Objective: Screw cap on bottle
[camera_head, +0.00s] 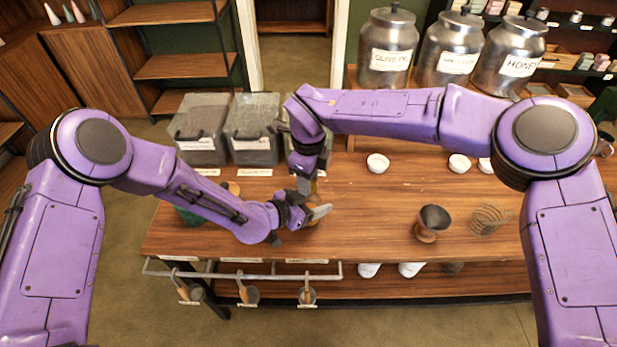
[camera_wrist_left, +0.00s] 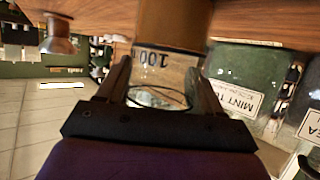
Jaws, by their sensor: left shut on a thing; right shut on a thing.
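A glass bottle with a brown lower part and a "100" mark (camera_wrist_left: 155,58) stands upside down in the left wrist view, between my left gripper's two fingers. A round dark-edged rim shows at its near end. In the head view, only a small orange-brown bit of it (camera_head: 313,223) shows beside the fingers. My left gripper (camera_head: 308,214) is shut on the bottle, just above the tabletop. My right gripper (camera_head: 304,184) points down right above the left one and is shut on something. What it holds is hidden by the gripper, and I cannot make out the cap.
The wooden table (camera_head: 375,235) is clear just right of the grippers. White bowls (camera_head: 377,163), grey bins (camera_head: 252,128) and metal canisters (camera_head: 388,47) are behind. Scoops (camera_head: 247,292) hang in front.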

